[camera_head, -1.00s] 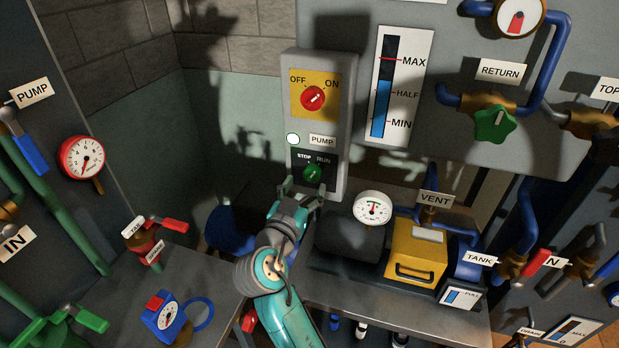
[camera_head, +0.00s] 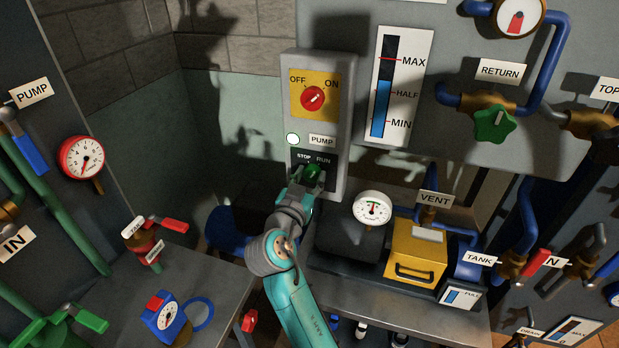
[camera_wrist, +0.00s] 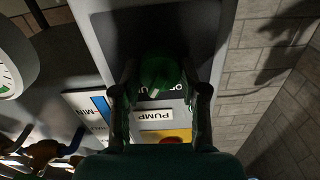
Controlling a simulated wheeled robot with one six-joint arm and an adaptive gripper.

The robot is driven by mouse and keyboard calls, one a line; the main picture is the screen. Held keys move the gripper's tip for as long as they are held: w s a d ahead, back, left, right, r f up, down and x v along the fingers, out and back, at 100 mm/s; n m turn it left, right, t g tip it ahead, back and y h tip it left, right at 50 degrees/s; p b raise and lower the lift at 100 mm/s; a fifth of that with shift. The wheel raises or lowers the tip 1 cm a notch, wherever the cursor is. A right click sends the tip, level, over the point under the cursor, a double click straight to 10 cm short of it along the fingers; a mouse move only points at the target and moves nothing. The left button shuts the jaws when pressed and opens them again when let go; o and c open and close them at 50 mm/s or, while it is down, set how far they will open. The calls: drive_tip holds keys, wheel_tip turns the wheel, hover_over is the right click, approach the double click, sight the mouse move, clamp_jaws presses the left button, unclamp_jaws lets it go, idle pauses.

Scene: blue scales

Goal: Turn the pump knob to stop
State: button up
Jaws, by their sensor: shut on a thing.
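The green pump knob (camera_head: 313,172) sits on the dark STOP/RUN plate (camera_head: 303,157) low on the grey control box (camera_head: 347,120). My gripper (camera_head: 308,180) is at the knob, with its fingers on either side of it. In the wrist view the green knob (camera_wrist: 159,76) lies between the two fingers of my gripper (camera_wrist: 160,90), shut on it. The knob's pointer is partly hidden by my gripper, so I cannot tell its exact setting. A pale round lamp (camera_head: 292,139) shows beside the PUMP label (camera_head: 322,141).
A red OFF/ON knob (camera_head: 313,98) is above on the yellow plate. A white-faced gauge (camera_head: 373,208) and a yellow box (camera_head: 416,252) stand to the right on the bench. The green RETURN valve (camera_head: 494,124) is farther right. The wall left of the control box is bare.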

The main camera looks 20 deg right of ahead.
drive_tip(key=shift+n, duration=0.4)
drive_tip(key=n, duration=0.5)
drive_tip(key=shift+n, duration=0.4)
drive_tip(key=n, duration=0.5)
drive_tip(key=shift+a+n, duration=0.1)
drive_tip(key=shift+n, duration=0.2)
drive_tip(key=o, duration=1.1)
drive_tip(key=shift+o, duration=0.2)
drive_tip(key=v, duration=1.2)
